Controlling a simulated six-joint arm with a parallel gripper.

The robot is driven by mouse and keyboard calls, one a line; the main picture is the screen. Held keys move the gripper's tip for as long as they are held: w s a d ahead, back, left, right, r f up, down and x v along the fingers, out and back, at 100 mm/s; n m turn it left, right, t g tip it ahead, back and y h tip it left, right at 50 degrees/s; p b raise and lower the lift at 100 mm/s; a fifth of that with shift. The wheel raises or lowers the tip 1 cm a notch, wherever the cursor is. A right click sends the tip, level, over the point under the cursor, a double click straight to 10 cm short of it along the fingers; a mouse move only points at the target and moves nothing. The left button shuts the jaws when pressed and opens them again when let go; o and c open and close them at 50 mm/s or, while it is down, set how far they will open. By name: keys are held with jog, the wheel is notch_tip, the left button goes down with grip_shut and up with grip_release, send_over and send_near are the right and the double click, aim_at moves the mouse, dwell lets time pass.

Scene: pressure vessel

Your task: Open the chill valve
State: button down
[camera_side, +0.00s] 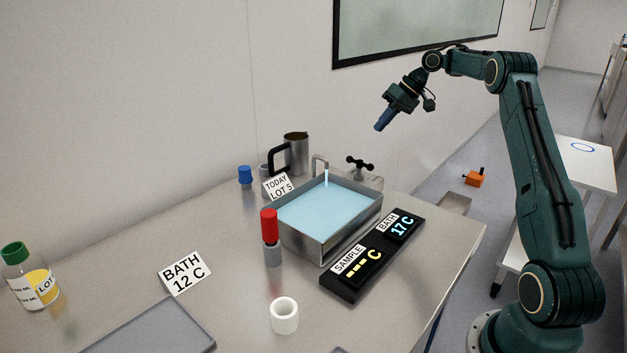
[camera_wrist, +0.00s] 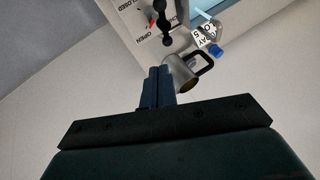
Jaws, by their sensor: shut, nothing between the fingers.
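The chill valve (camera_side: 360,165) is a black cross-handle with round knobs on a metal block behind the bath. In the wrist view its black handle (camera_wrist: 166,24) shows at the top, beside a plate (camera_wrist: 138,18) marked OPEN and CLOSED with a small red mark. I cannot tell for sure which word the mark points to. My gripper (camera_side: 381,123) is shut and empty, high above and behind the valve, well apart from it. Its blue fingers (camera_wrist: 158,86) also show in the wrist view. A spout (camera_side: 319,167) stands over the blue bath (camera_side: 325,210).
A steel jug (camera_side: 293,153) and a blue-capped vial (camera_side: 245,175) stand left of the valve. The display (camera_side: 372,256) reads BATH 17C; a card (camera_side: 185,272) says BATH 12 C. A red-topped cylinder (camera_side: 270,238) stands before the bath.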

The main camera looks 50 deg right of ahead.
aim_at(359, 167)
jog(key=shift+v, duration=0.9)
jog(key=c, duration=1.5)
grip_release()
jog(key=shift+r, duration=0.1)
jog(key=shift+o, duration=0.2)
jog(key=shift+s+a+r+n+g+h, duration=0.2)
jog(key=shift+a+r+h, duration=0.2)
jog(key=shift+a, duration=0.3)
jog(key=shift+s+a+r+n+g+h, duration=0.1)
jog(key=shift+s+a+r+h, duration=0.2)
jog(key=shift+a, duration=0.4)
jog(key=shift+s+a+r+n+g+h, duration=0.15)
jog(key=shift+a+r+h, duration=0.3)
jog(key=shift+a, duration=0.25)
jog(key=shift+f, duration=0.1)
jog(key=x, duration=1.3)
jog(key=shift+w+a+f, duration=0.15)
jog(key=shift+w+f, duration=0.05)
